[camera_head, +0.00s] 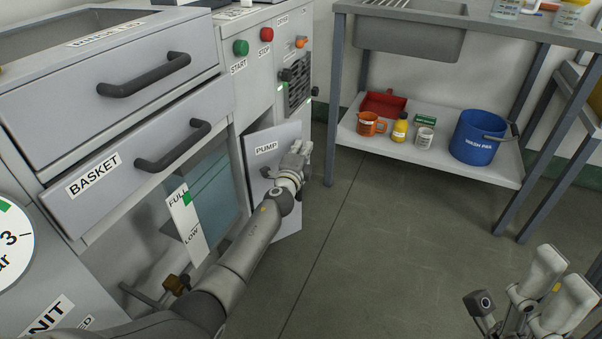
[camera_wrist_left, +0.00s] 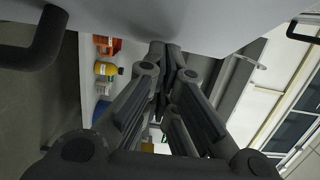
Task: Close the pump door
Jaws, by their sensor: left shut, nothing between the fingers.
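The pump door (camera_head: 275,136), a pale grey panel labelled PUMP, stands ajar at the lower right of the machine, with a dark opening to its left. Part of its dark handle (camera_head: 265,171) shows beside my gripper. My left gripper (camera_head: 302,150) is shut and empty in front of the door's upper right part, and my arm hides the door's lower left. In the left wrist view the closed fingers (camera_wrist_left: 168,52) reach toward a pale panel (camera_wrist_left: 200,22); I cannot tell if they touch it. My right gripper (camera_head: 565,270) is open at the lower right, away from the door.
Drawers with dark handles, including the BASKET drawer (camera_head: 130,165), stick out above the arm. A FULL/LOW gauge (camera_head: 186,222) is left of the door. A steel table (camera_head: 345,140) with a blue wash pail (camera_head: 475,140) stands right. The floor (camera_head: 390,250) between is clear.

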